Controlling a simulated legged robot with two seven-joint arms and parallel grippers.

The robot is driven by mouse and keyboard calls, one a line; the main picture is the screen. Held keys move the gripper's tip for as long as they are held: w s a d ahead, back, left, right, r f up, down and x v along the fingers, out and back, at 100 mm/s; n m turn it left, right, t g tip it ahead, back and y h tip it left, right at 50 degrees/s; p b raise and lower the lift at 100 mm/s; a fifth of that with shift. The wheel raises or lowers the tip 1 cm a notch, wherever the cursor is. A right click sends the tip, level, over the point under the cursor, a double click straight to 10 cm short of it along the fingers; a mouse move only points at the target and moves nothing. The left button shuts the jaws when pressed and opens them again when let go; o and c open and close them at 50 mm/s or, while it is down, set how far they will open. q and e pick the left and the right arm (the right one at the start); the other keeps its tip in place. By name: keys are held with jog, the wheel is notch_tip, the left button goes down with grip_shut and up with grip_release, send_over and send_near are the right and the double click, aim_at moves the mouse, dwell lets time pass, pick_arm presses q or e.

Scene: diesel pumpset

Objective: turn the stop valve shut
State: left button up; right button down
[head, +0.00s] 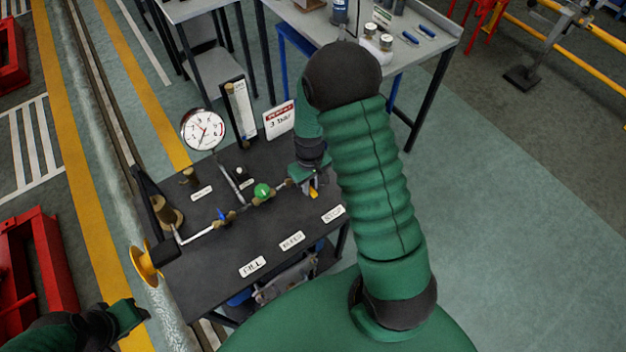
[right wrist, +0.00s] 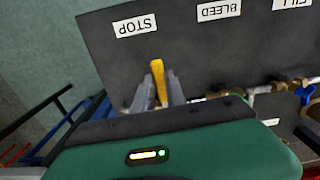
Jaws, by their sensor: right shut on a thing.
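The stop valve's yellow lever (head: 314,193) is at the right end of the pipe on the dark bench, near the STOP label (head: 333,214). My right gripper (head: 312,185) is shut on this lever. In the right wrist view the yellow lever (right wrist: 158,76) stands between the two grey fingers (right wrist: 160,92), its free end pointing toward the STOP label (right wrist: 135,25). The valve body is hidden behind the gripper. My left gripper (head: 128,316) is at the lower left, away from the bench; its fingers do not show clearly.
A green-handled valve (head: 263,191) and a blue-handled valve (head: 221,214) sit along the same pipe. A round gauge (head: 204,130), a clear column (head: 240,108) and a "3 bar" sign (head: 280,119) stand behind. A grey table (head: 437,47) is beyond; floor on the right is clear.

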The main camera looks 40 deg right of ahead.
jog(key=shift+w+a+r+m, duration=0.1)
jog(key=shift+w+a+m, duration=0.1)
jog(key=shift+m, duration=0.1)
dwell(0.4)
jog(key=c, duration=1.4)
grip_release()
jog(key=shift+o, duration=0.2)
notch_tip(320, 180, up, 17)
jog(key=shift+f, duration=0.2)
jog(key=shift+a, duration=0.1)
